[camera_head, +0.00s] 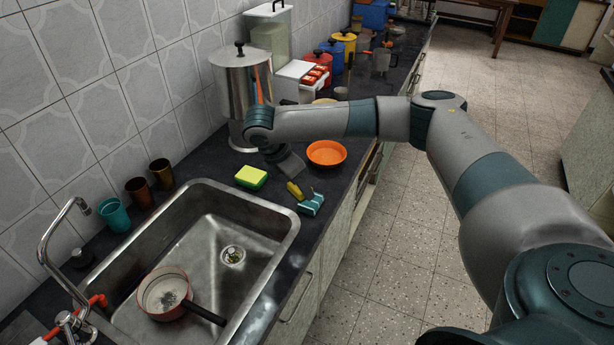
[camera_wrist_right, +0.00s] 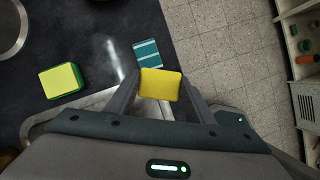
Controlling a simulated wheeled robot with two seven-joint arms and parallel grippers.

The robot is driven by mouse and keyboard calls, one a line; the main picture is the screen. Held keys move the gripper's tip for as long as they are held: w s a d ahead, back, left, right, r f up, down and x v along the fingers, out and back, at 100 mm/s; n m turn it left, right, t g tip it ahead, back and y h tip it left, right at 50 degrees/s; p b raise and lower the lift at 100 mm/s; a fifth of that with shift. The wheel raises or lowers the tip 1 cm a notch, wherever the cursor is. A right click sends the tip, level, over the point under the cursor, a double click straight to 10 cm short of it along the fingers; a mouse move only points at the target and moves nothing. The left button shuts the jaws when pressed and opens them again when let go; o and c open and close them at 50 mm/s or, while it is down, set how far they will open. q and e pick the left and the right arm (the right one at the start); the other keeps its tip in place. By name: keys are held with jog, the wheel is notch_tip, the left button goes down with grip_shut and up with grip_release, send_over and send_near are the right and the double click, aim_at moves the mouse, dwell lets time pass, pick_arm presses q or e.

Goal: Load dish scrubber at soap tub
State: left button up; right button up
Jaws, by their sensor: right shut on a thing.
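My right gripper (camera_head: 293,180) reaches over the counter from the right and is shut on a small yellow piece (camera_head: 295,190), which looks like the dish scrubber. In the right wrist view the yellow piece (camera_wrist_right: 160,84) sits between the two fingertips (camera_wrist_right: 160,88). Its underside is hidden, so I cannot tell whether it touches the counter. A teal-and-white striped piece (camera_head: 311,204) lies beside it on the counter, also in the wrist view (camera_wrist_right: 148,52). An orange bowl (camera_head: 326,153) stands behind it. I cannot tell which thing is the soap tub. My left gripper is out of view.
A yellow-and-green sponge (camera_head: 251,177) lies left of the gripper. The steel sink (camera_head: 225,215) holds a red pan (camera_head: 163,292). A teal cup (camera_head: 114,214) and two brown cups (camera_head: 139,192) line the wall. A tall steel pot (camera_head: 242,90) stands behind the arm.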

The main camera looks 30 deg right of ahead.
jog(key=s+a+r+m+g+y, duration=0.2)
jog(key=s+a+r+m, duration=0.1)
jog(key=s+a+m, duration=0.4)
jog(key=s+a+r+m+g+y, duration=0.2)
jog(key=s+a+r+m+g, duration=0.1)
jog(key=s+a+m, duration=0.5)
jog(key=s+m, duration=0.1)
jog(key=m, duration=0.2)
jog(key=shift+s+a+r+m+y+b, duration=0.15)
jog(key=shift+s+r+m+y+b, duration=0.15)
jog(key=shift+s+r+m+b, duration=0.1)
jog(key=shift+w+a, duration=0.1)
jog(key=shift+a, duration=0.05)
